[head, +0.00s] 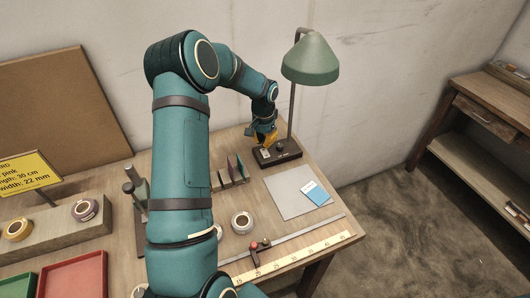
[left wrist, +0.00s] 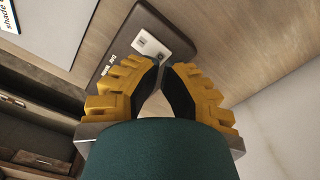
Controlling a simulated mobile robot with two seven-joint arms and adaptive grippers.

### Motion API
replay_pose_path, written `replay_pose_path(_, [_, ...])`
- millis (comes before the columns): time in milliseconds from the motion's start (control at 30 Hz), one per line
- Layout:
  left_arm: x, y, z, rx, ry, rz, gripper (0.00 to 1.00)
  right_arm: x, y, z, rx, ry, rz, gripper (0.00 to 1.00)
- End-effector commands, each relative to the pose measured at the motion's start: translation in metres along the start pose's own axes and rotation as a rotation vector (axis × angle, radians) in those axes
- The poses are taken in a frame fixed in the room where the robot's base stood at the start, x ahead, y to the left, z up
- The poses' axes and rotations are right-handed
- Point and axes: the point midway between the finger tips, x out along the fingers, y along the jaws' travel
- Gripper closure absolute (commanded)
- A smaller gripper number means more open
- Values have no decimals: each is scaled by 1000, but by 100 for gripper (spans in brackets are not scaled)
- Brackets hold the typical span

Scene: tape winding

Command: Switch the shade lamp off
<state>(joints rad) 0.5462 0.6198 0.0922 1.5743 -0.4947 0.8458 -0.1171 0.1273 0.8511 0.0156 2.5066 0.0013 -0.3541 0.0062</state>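The shade lamp has a green shade (head: 311,62) on a thin post. Its dark base (head: 288,157) stands at the table's back right corner and also shows in the left wrist view (left wrist: 118,50). A white switch plate (left wrist: 150,46) with small dark marks lies on the base. My left gripper (head: 264,142) has yellow fingers and points down at the switch plate. In the left wrist view its fingertips (left wrist: 161,66) look together, right at the plate's near edge. They hide part of it, and I cannot tell whether they touch. My right gripper is not in view.
A grey sheet (head: 291,205) with a blue card (head: 318,193) lies in front of the lamp. Upright coloured cards (head: 233,168) stand left of the base. A tape roll (head: 242,222), a ruler and red and green trays lie nearer. A wooden shelf (head: 480,130) stands at right.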

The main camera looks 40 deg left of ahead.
Motion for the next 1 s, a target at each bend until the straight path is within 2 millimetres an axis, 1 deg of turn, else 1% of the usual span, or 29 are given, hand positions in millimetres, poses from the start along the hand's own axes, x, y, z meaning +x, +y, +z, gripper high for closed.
replay_pose_path(1000, [12,0,0,0,-1,0,100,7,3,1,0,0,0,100])
